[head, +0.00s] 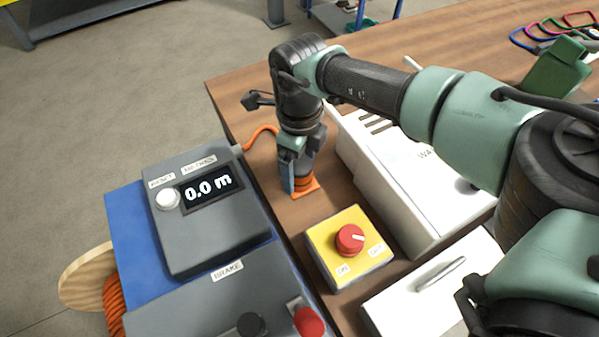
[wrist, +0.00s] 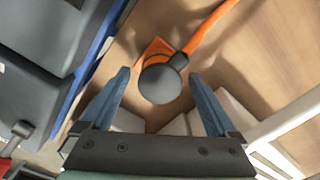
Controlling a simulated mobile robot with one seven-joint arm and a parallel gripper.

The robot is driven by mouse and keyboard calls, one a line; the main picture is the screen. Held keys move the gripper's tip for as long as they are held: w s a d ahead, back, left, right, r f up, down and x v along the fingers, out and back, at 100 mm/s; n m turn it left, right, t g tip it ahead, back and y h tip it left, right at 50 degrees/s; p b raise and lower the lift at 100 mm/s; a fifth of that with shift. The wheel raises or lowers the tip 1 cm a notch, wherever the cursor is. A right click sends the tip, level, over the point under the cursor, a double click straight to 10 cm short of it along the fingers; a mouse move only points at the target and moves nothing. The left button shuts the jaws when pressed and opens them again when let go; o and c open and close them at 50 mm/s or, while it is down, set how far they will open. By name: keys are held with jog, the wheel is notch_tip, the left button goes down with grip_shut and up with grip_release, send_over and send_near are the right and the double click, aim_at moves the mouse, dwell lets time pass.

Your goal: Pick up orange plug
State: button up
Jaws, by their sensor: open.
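The orange plug shows in the wrist view as a dark round cap (wrist: 160,83) with an orange base (wrist: 154,47) and an orange cable (wrist: 208,30) leading off to the upper right. In the head view its orange lower part (head: 305,187) stands on the wooden table, partly hidden by my gripper (head: 301,188). My gripper points down over the plug. In the wrist view its two blue fingers (wrist: 160,95) are open, one on each side of the dark cap, with a gap to each side.
A grey meter box (head: 210,225) reading 0.0 m stands left on a blue base. A yellow box with a red knob (head: 350,240) is just in front. A white box (head: 400,180) is close on the right. Bare table (head: 235,95) lies behind.

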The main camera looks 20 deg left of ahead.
aim_at(300, 164)
grip_shut()
dwell(0.3)
jog(key=shift+r, duration=0.1)
notch_tip(300, 164, up, 10)
jog(key=shift+f, duration=0.1)
dwell(0.3)
